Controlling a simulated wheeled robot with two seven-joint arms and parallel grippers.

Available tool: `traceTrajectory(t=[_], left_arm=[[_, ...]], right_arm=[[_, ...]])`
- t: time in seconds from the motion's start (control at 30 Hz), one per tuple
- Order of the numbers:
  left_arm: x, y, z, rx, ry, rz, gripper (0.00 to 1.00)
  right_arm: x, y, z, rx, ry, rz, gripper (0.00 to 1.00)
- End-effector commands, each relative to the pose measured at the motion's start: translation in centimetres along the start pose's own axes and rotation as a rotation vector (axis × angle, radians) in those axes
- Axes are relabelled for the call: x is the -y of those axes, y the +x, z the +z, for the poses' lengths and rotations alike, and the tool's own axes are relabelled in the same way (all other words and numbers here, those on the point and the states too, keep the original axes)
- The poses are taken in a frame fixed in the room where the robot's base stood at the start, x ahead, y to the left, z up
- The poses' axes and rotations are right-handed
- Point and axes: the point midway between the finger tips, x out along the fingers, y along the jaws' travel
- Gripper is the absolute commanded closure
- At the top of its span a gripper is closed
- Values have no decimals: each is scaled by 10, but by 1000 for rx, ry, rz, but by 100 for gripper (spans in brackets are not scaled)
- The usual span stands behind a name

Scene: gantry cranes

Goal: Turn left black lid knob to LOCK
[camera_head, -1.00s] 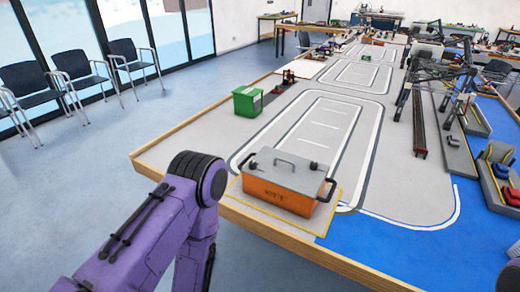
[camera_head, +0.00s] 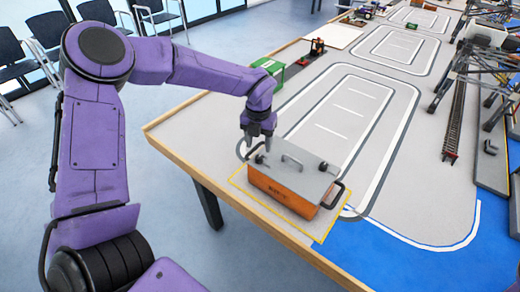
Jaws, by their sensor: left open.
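An orange box (camera_head: 282,193) with a grey lid (camera_head: 301,178) sits near the table's front edge. The left black lid knob (camera_head: 260,159) is at the lid's left end, and the right black knob (camera_head: 323,167) is farther right. A grey handle (camera_head: 292,162) stands on the lid between them. My left gripper (camera_head: 257,146) points down with its fingers apart, just above and behind the left knob. No contact with the knob can be made out, and the lettering around it is too small to read. My right gripper is not in view.
A black side handle (camera_head: 333,195) sticks out at the box's right end. A green bin (camera_head: 268,73) stands behind my left forearm. The wooden table edge (camera_head: 232,203) runs in front of the box. The grey track area (camera_head: 345,115) behind it is clear.

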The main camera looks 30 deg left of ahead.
Motion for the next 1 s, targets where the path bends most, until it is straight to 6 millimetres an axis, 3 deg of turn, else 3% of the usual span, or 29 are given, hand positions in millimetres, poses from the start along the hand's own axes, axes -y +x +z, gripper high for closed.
traceTrajectory(t=[0.23,0.57,0.67,0.73,0.77,1.0], left_arm=[[0,44,0,-2,2,4,46],[0,53,0,0,2,3,46],[0,53,0,0,2,3,72],[0,53,0,0,3,3,95],[0,53,0,0,3,3,100],[0,52,0,0,15,3,100]], right_arm=[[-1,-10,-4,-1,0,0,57],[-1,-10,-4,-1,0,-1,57],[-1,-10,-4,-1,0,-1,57],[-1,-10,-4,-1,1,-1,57],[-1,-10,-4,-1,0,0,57],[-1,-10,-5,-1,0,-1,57]])
